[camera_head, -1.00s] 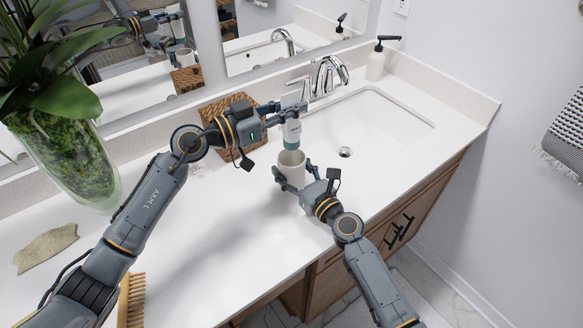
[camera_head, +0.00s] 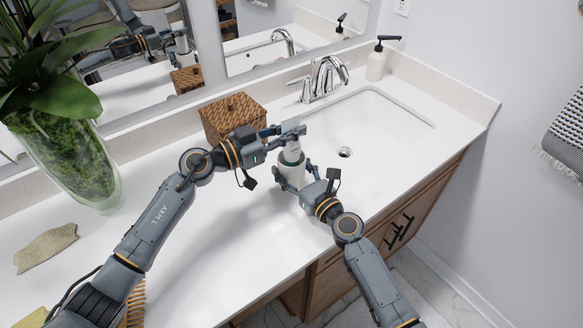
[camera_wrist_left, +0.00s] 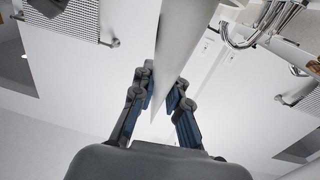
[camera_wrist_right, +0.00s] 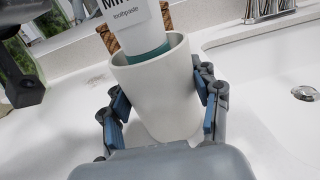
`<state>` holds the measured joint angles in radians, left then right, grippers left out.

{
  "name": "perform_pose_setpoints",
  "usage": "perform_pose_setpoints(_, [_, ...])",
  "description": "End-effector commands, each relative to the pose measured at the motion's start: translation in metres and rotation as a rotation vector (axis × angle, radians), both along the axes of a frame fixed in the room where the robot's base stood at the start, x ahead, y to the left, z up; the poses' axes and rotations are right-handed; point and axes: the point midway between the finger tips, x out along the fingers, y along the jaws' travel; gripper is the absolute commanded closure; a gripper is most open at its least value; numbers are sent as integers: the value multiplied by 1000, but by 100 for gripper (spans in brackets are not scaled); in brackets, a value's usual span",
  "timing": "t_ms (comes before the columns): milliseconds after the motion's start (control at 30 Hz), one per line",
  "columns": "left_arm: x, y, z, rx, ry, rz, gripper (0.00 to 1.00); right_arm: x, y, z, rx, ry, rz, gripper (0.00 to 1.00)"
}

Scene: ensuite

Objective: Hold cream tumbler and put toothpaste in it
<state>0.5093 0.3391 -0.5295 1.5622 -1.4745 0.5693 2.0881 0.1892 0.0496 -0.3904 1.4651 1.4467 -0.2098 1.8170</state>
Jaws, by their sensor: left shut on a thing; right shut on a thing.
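The cream tumbler (camera_wrist_right: 158,95) stands upright on the counter in the right wrist view; it also shows in the head view (camera_head: 294,175). My right gripper (camera_head: 297,180) is shut around its sides. The white toothpaste tube (camera_wrist_right: 138,22) is upright, its teal lower end inside the tumbler's mouth. In the head view the tube (camera_head: 292,152) sits just under my left gripper (camera_head: 290,130), which is shut on its upper end. The left wrist view shows the tube (camera_wrist_left: 170,45) between the fingers. The tube's bottom is hidden inside the tumbler.
A woven box (camera_head: 232,115) stands behind my left gripper. The sink (camera_head: 365,120) and chrome faucet (camera_head: 325,78) are to the right, with a soap dispenser (camera_head: 378,62) beyond. A plant in a glass vase (camera_head: 75,165) stands at the left. The counter's middle is clear.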

Motion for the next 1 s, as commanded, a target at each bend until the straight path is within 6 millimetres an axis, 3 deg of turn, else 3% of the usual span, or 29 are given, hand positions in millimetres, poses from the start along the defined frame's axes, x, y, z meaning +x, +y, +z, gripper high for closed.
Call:
perform_pose_setpoints(167, [0, 0, 1, -2, -1, 0, 100, 0, 0, -1, -1, 2, 0, 77])
perform_pose_setpoints(200, [0, 0, 1, -2, -1, 0, 84, 0, 0, -1, -1, 2, 0, 77])
perform_pose_setpoints(333, [0, 0, 1, -1, -1, 0, 59, 0, 0, -1, -1, 2, 0, 77])
perform_pose_setpoints(733, [-3, 7, -2, 2, 2, 1, 59, 0, 0, -1, -1, 2, 0, 77])
perform_pose_setpoints(1000, [-30, 51, -2, 5, 2, 2, 59, 0, 0, -1, -1, 2, 0, 77])
